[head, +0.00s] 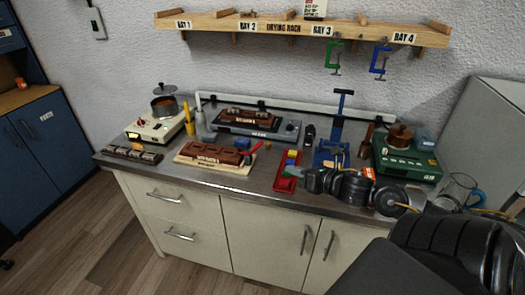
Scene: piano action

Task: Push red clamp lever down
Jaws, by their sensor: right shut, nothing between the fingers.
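A red lever (256,147) sticks up at a slant at the right end of a brown work block (207,153) on a pale wooden board (216,163), near the front of the bench. I take it to be the red clamp lever. My right gripper (289,172) reaches in from the right, with its fingers shut and empty over the red tray (279,184), to the right of the lever and apart from it. The fingertips are small and partly lost among the coloured pieces there. My left gripper is not in view.
The red tray holds blue and yellow pieces. A blue press (333,150) stands behind my right arm. A green scale-like device (407,163) with a brown pot is at right, a cream hotplate (154,128) at left. A drying rack (283,28) with clamps hangs above.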

